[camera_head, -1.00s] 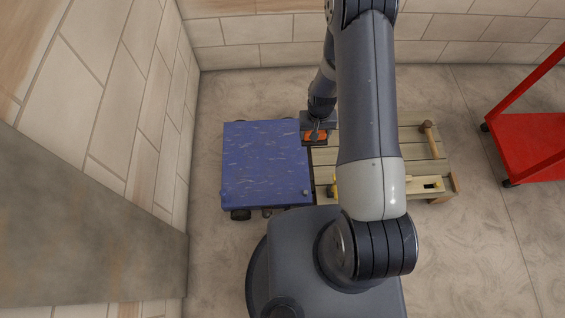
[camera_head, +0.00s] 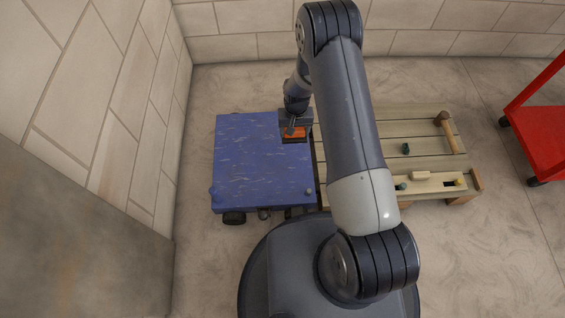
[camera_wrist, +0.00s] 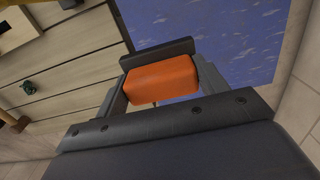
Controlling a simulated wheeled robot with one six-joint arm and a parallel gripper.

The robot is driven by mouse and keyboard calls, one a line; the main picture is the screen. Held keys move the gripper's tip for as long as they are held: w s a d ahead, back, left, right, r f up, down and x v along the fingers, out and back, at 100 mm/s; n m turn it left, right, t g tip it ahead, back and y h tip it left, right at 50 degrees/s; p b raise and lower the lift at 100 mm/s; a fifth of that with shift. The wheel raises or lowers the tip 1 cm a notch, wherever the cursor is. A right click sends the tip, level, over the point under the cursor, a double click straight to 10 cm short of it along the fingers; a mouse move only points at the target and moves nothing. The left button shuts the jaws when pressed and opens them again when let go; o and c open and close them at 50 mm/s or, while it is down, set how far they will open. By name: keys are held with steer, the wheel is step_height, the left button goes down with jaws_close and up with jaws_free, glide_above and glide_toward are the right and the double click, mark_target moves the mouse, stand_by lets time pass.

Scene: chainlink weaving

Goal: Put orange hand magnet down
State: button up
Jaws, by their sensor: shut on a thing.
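The orange hand magnet (camera_wrist: 158,82) is a blocky orange piece with a dark plate along its far side. My gripper (camera_head: 292,134) is shut on it, with one finger on each side of the orange part in the wrist view. In the head view the orange magnet (camera_head: 293,132) is over the right edge of the blue-topped cart (camera_head: 248,170). The blue surface (camera_wrist: 225,30) lies beyond the magnet in the wrist view. I cannot tell whether the magnet touches the blue top.
A slatted wooden bench (camera_head: 420,130) stands right of the blue cart, with a wooden-handled hammer (camera_head: 448,135), a small dark green piece (camera_head: 406,149) and a wooden vise-like bar (camera_head: 430,182). A red cart (camera_head: 545,135) is at far right. The left of the blue top is clear.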

steer(key=w+a+f+b, duration=0.1)
steer(key=f+b, duration=0.3)
steer(key=f, duration=0.2)
steer(key=w+a+f+b, duration=0.1)
steer(key=f+b, duration=0.3)
steer(key=f, duration=0.3)
steer(key=w+a+f+b, duration=0.1)
steer(key=a+f+b, duration=0.1)
steer(key=f+b, duration=0.2)
step_height(320, 180, down, 3)
steer(key=shift+w+f+b, duration=0.1)
steer(key=shift+b, duration=0.25)
steer(key=shift+f, duration=0.1)
steer(key=shift+f, duration=0.15)
steer(key=o, duration=0.9)
step_height(320, 180, up, 12)
steer(key=p, duration=0.5)
steer(key=shift+r, duration=0.25)
